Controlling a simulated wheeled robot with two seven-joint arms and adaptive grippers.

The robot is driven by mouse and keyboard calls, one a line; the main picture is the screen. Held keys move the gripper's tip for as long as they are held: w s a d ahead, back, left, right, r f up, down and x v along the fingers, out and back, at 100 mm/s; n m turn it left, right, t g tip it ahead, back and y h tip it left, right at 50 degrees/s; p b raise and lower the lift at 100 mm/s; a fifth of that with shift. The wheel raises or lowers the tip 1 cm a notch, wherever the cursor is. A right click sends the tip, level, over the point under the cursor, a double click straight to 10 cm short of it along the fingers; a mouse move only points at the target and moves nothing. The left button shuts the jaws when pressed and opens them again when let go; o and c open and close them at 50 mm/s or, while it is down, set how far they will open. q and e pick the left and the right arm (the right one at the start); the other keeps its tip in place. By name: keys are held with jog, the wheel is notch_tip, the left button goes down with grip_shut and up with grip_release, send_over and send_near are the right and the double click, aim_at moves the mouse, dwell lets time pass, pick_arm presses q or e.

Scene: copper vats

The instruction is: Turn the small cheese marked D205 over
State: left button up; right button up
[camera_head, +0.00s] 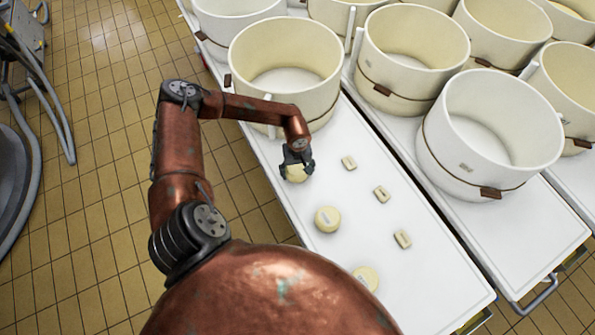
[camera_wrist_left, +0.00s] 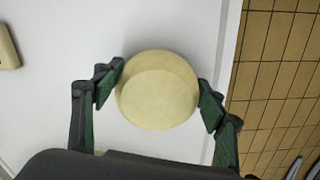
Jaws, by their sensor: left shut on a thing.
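My left gripper (camera_head: 298,158) is shut on a small round pale-yellow cheese (camera_head: 296,174) near the left edge of the white table. In the left wrist view the held cheese (camera_wrist_left: 157,90) sits between the two fingers of the left gripper (camera_wrist_left: 157,92), and no marking shows on the face toward the camera. A second small cheese (camera_head: 327,219) lies flat on the table with a pale label on top. A third cheese (camera_head: 366,278) lies nearer, partly hidden by my body. I cannot read D205 on any of them. My right gripper is not in view.
Several small cream blocks with labels, such as one block (camera_head: 349,163), lie in a row right of the cheeses. Large white vats, one (camera_head: 284,75) just behind my gripper, stand on the white table (camera_head: 430,290) and around it. Tiled floor lies left.

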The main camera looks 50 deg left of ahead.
pick_arm(q)
jog(key=shift+f, duration=0.2)
jog(key=o, duration=1.7)
jog(key=shift+o, duration=0.2)
jog(key=shift+r, duration=0.1)
notch_tip(320, 180, up, 12)
jog(key=shift+f, duration=0.1)
